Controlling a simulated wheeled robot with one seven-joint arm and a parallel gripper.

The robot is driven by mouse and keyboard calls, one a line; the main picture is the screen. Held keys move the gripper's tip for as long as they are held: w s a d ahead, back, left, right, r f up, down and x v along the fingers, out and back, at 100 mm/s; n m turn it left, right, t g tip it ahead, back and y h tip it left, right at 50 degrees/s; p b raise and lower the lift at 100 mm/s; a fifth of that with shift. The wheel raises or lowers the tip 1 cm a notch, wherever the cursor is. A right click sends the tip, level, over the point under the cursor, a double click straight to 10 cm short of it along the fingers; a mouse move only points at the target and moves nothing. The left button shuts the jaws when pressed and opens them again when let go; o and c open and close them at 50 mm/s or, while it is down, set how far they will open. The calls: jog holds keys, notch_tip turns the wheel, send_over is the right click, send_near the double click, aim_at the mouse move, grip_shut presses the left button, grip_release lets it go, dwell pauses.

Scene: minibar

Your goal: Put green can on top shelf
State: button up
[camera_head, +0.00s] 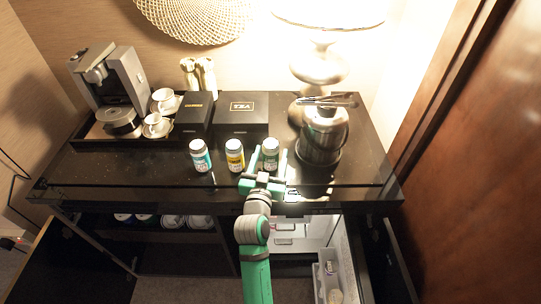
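Three small cans with white tops stand upright in a row on the dark counter (342,170). The green can (270,148) is at the right end, with the yellow can (235,156) in the middle and a blue-teal can (201,156) at the left. My gripper (268,160) is open, with one finger on each side of the green can and gaps showing between. The can's lower part is partly hidden by my gripper. Below the counter, the open white minibar fridge (312,226) shows a shelf near its top, partly hidden by my arm.
A coffee machine (127,75), cups (157,125) and dark boxes (241,108) stand behind and left. A metal ice bucket (322,135) is close right of my gripper. The fridge door (342,260) stands open, holding items. The counter's front edge lies above the fridge.

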jog(key=s, duration=0.3)
jog(key=s+a, duration=0.1)
jog(key=s, duration=0.2)
jog(key=s+a, duration=0.1)
jog(key=s, duration=0.3)
jog(key=shift+r, duration=0.2)
jog(key=shift+o, duration=0.5)
jog(key=shift+s+a+f, duration=0.1)
jog(key=shift+s+f, duration=0.05)
jog(key=shift+s, duration=0.05)
jog(key=shift+a+f, duration=0.15)
jog(key=shift+f, duration=0.4)
jog(key=shift+w+f, duration=0.15)
jog(key=shift+f, duration=0.1)
jog(key=w+d, duration=0.1)
jog(key=w, duration=0.6)
jog(key=w+d, duration=0.1)
jog(key=w, duration=0.2)
jog(key=shift+w+d+r, duration=0.1)
jog(key=shift+w+d, duration=0.1)
jog(key=shift+d, duration=0.1)
jog(key=shift+c, duration=0.7)
jog(key=c, duration=1.3)
